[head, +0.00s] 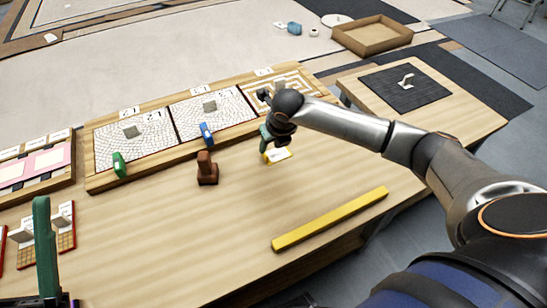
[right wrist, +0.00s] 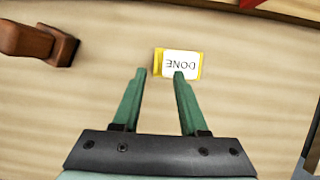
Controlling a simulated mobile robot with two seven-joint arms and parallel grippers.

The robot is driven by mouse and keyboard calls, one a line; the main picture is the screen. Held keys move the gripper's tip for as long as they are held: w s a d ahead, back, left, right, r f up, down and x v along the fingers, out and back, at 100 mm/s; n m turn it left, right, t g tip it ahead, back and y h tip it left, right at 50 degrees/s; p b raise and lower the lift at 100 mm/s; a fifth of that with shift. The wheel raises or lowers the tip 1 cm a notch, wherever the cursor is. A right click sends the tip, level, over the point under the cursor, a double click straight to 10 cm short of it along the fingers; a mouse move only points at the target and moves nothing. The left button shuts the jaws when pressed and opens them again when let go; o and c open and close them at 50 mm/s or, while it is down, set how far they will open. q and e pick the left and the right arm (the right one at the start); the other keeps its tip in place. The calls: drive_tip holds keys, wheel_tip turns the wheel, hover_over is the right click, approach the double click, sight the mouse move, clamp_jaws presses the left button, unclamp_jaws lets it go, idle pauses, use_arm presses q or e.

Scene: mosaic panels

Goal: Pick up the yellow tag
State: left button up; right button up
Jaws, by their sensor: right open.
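The yellow tag (head: 280,156) lies flat on the wooden table, in front of the maze panel. In the right wrist view the tag (right wrist: 178,64) shows a white label reading DONE, upside down, with yellow ends. My right gripper (right wrist: 159,74) is open and empty. Its green fingertips sit just below the tag in that view, the right one near the tag's lower edge. In the head view my right gripper (head: 265,143) is above the tag and partly hides it. One green finger of my left gripper (head: 43,220) shows at lower left; its opening cannot be told.
A brown stamp-like block (head: 207,172) stands left of the tag. A blue piece (head: 206,133) and a green piece (head: 119,163) lie along the panel board's (head: 105,182) front edge. A long yellow bar (head: 330,218) lies toward the table's front. The table between is clear.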

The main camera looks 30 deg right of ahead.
sight(265, 154)
drive_tip(key=b+x, duration=0.1)
drive_tip(key=x, duration=0.2)
drive_tip(key=b+x, duration=0.1)
drive_tip(key=shift+a+f+b, duration=0.2)
drive_tip(key=shift+a+b, duration=0.1)
drive_tip(key=shift+a, duration=0.05)
drive_tip(key=shift+w+f, duration=0.3)
drive_tip(key=shift+f, duration=0.15)
use_arm(q)
wheel_tip(265, 154, down, 3)
drive_tip(key=shift+d+f+n, duration=0.1)
drive_tip(key=shift+n, duration=0.3)
use_arm(e)
drive_tip(key=shift+c, duration=0.3)
drive_tip(key=shift+d, duration=0.1)
clamp_jaws()
